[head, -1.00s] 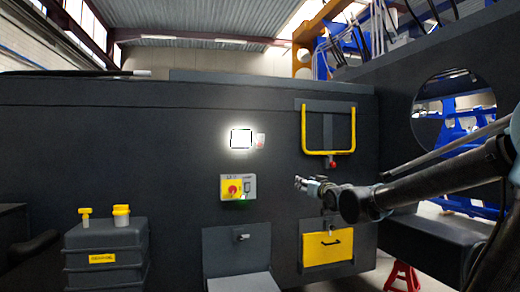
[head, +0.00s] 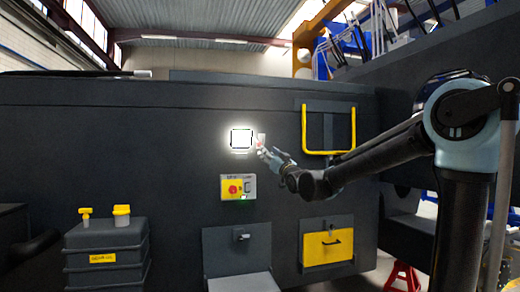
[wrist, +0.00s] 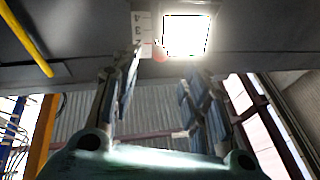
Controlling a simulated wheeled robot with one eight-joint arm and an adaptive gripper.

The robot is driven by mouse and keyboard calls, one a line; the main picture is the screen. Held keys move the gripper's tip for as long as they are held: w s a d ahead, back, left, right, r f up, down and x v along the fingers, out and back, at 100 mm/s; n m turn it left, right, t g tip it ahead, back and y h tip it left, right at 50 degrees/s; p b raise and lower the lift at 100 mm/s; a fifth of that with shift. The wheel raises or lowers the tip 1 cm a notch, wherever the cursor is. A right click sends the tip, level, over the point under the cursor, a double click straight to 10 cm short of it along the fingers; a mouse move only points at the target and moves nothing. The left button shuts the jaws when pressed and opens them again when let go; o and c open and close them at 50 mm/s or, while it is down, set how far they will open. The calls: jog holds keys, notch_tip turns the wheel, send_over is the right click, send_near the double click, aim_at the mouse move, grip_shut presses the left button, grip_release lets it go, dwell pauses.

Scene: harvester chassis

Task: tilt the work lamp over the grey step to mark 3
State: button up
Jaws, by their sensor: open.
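The work lamp (head: 241,139) is a lit, glaring white square on the dark chassis wall, above the grey step (head: 243,282). A pale mark plate (head: 262,137) is at its right. In the wrist view the lamp (wrist: 186,36) shines beyond the fingers, with the numbered plate (wrist: 142,32) and a reddish knob (wrist: 160,54) beside it. Glare hides the lamp's tilt, and I cannot tell which mark it stands at. My gripper (head: 264,152) is open just below and right of the lamp; in the wrist view its fingers (wrist: 158,82) are spread and empty.
A yellow bar handle (head: 329,152) is on the wall to the right. A yellow switch box with a red knob (head: 234,189) sits below the lamp. A yellow drawer (head: 327,248) is lower right, a dark tank (head: 105,250) lower left.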

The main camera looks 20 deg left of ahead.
aim_at(259, 145)
jog(key=x, duration=0.9)
jog(key=shift+w+a+r, duration=0.1)
grip_shut()
jog(key=shift+a, duration=0.15)
